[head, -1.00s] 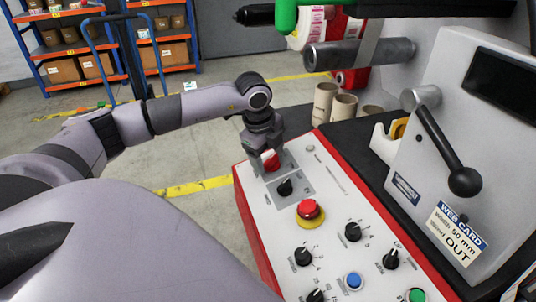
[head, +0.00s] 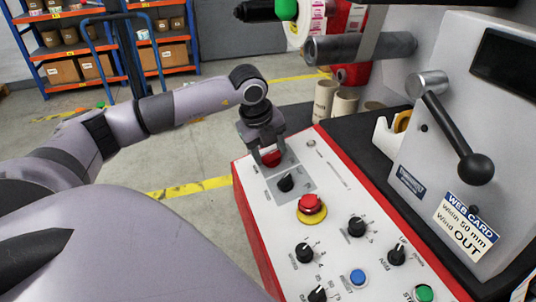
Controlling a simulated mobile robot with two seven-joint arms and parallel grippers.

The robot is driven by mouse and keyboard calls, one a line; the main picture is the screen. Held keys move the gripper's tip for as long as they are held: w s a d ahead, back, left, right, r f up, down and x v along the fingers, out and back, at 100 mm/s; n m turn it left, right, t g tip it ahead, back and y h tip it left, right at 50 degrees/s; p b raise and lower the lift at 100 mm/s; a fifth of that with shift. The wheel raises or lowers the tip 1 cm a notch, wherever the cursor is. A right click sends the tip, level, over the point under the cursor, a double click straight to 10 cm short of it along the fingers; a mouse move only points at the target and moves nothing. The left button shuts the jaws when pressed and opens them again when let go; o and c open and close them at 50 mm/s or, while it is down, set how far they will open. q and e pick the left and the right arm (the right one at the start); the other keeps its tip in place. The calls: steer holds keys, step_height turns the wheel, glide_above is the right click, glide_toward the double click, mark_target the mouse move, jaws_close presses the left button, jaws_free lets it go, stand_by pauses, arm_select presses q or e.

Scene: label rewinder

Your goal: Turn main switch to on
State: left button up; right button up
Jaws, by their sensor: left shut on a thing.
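The main switch (head: 272,158) is a red knob on a grey plate at the far left corner of the white control panel (head: 328,180). My left gripper (head: 270,158) points down over it, with its fingers on either side of the red knob, and is shut on it. The fingers hide part of the knob, and I cannot read its on or off marking. My right gripper is not in view.
Close to the main switch are a black knob (head: 286,182) and a red mushroom button (head: 310,203) on a yellow ring. A black-handled lever (head: 472,168) stands at the right. Cardboard tubes (head: 325,97) stand behind the panel.

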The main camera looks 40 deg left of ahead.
arm_select(q)
steer(key=m+b, duration=0.1)
steer(key=m, duration=0.1)
steer(key=shift+f+m, duration=0.15)
steer(key=shift+m, duration=0.25)
steer(key=shift+m+b, duration=0.45)
steer(key=shift+m, duration=0.35)
steer(key=shift+m+t+h+b, duration=0.3)
steer(key=shift+m+t+b, duration=0.1)
steer(key=shift+m, duration=1.1)
steer(key=o, duration=0.9)
steer(key=shift+r, duration=0.2)
steer(key=shift+o, duration=0.7)
